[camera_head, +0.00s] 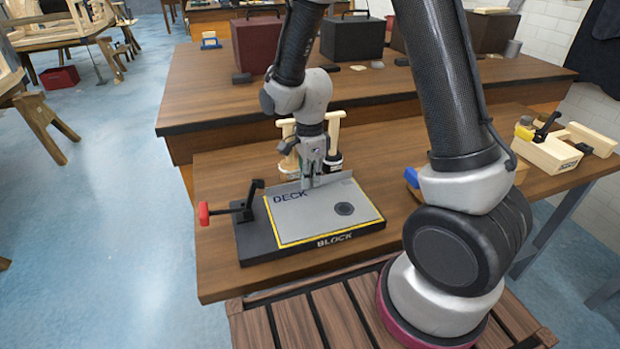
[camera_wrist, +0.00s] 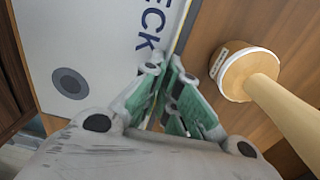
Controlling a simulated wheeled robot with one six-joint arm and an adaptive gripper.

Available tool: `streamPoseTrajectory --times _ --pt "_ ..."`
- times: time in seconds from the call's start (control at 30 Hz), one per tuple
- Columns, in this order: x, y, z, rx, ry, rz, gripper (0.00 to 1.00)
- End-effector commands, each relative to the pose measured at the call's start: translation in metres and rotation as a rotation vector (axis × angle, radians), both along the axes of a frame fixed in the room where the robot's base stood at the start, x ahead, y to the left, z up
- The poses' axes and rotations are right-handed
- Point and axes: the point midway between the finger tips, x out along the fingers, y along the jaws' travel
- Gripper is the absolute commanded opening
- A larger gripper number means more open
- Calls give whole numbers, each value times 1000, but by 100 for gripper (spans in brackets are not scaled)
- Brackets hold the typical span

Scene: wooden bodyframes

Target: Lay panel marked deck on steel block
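The grey panel marked DECK (camera_head: 300,216) lies flat over the dark steel block marked BLOCK (camera_head: 267,255), inside a yellow outline. The frames do not show whether it touches everywhere. A raised lip runs along its far edge, and a dark round spot shows near its front right. My gripper (camera_head: 312,182) points down at this far lip. In the wrist view, the fingertips (camera_wrist: 163,72) are close together on either side of the lip, with the panel face (camera_wrist: 95,40) to the left. My gripper looks shut on the lip.
A toggle clamp with a red handle (camera_head: 204,213) stands at the block's left end. Wooden-handled tools (camera_head: 333,130) stand just behind my gripper; one handle (camera_wrist: 275,110) is close in the wrist view. A wooden jig (camera_head: 546,152) sits at right.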

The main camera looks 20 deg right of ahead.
Motion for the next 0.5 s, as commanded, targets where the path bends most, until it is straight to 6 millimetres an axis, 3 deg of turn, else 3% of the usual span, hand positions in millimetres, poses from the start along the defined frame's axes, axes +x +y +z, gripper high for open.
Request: streamPoseTrajectory --times 0.4,0.5 --pt "0 0 -1 0 0 0 0" --pt "0 0 -1 0 0 0 21"
